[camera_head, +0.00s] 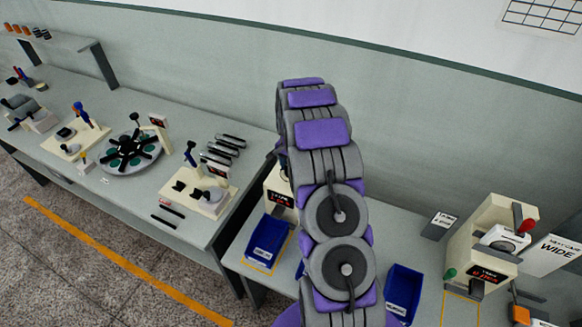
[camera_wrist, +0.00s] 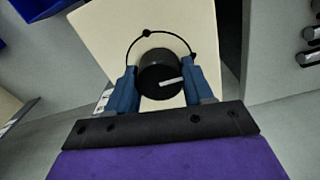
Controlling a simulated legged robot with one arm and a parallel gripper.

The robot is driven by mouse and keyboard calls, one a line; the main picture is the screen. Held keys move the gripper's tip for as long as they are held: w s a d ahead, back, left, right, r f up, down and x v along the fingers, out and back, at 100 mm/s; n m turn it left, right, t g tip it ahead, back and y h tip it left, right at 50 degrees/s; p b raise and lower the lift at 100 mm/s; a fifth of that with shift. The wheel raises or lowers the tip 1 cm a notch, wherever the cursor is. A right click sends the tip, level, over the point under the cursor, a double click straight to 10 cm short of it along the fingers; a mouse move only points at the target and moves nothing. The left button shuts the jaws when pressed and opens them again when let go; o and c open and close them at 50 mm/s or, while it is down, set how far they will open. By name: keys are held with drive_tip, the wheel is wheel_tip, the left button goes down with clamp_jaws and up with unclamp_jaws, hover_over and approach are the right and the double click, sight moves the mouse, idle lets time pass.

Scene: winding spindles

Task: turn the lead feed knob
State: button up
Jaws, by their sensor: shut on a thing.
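A round black knob (camera_wrist: 156,70) with a white pointer mark sits on a cream panel (camera_wrist: 112,30) in the wrist view. The mark points to the right and slightly up in the picture. A thin black arc with a dot at its top left curves around the knob. My gripper (camera_wrist: 160,84) has its two blue fingers on either side of the knob and is shut on it. In the head view my arm hides the gripper and the knob. Part of a cream machine (camera_head: 279,184) with a red display shows just left of my arm.
Blue bins (camera_head: 268,238) (camera_head: 403,293) stand on the bench on both sides of my arm. A cream machine (camera_head: 490,232) with a red-knobbed lever stands at the right. A long bench (camera_head: 110,185) with several fixtures runs left.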

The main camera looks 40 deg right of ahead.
drive_tip(key=shift+w+d+r, duration=0.1)
drive_tip(key=shift+w+r, duration=0.05)
drive_tip(key=o, duration=1)
wheel_tip(320, 180, up, 17)
idle(0.5)
